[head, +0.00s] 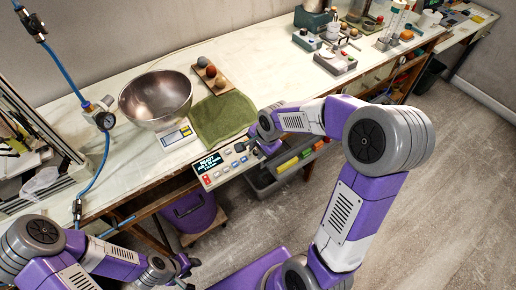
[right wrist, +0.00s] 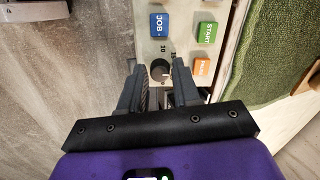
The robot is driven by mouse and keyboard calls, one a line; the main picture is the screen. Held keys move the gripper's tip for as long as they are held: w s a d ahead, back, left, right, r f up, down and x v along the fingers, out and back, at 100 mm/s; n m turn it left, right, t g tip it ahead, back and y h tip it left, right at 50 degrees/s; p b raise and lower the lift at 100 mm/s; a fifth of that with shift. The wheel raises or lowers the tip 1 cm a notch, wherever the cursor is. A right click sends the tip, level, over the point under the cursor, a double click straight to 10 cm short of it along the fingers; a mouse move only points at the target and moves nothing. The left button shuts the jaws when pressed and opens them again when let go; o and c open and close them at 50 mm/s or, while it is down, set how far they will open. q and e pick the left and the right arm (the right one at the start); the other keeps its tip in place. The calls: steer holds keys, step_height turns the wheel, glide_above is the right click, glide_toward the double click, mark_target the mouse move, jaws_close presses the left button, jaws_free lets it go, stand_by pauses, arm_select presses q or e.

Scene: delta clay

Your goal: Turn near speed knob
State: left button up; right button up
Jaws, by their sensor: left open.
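The control panel (head: 225,165) with a lit display sits at the front edge of the bench. In the right wrist view, a round dark knob (right wrist: 159,70) with printed numbers beside it sits on the panel's pale face. My right gripper (right wrist: 158,80) is open, one finger on each side of the knob, with small gaps visible. In the head view my right gripper (head: 261,150) is at the panel's right end and hides the knob there. My left gripper (head: 188,270) is open and empty, low at the lower left, away from the panel.
A blue JOB button (right wrist: 159,25), a green START button (right wrist: 206,33) and an orange button (right wrist: 200,66) lie close to the knob. A metal bowl (head: 155,98) and green towel (head: 223,118) are behind the panel. A drawer of coloured items (head: 290,163) is to its right.

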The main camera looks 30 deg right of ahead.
jaws_close()
steer(key=shift+n, duration=0.3)
steer(key=n, duration=0.3)
steer(key=shift+n, duration=0.4)
steer(key=n, duration=0.3)
steer(key=shift+n, duration=0.3)
steer(key=n, duration=0.4)
steer(key=shift+a+h+p, duration=0.1)
steer(key=shift+h+p, duration=0.2)
steer(key=shift+p, duration=0.1)
steer(key=shift+n, duration=1.8)
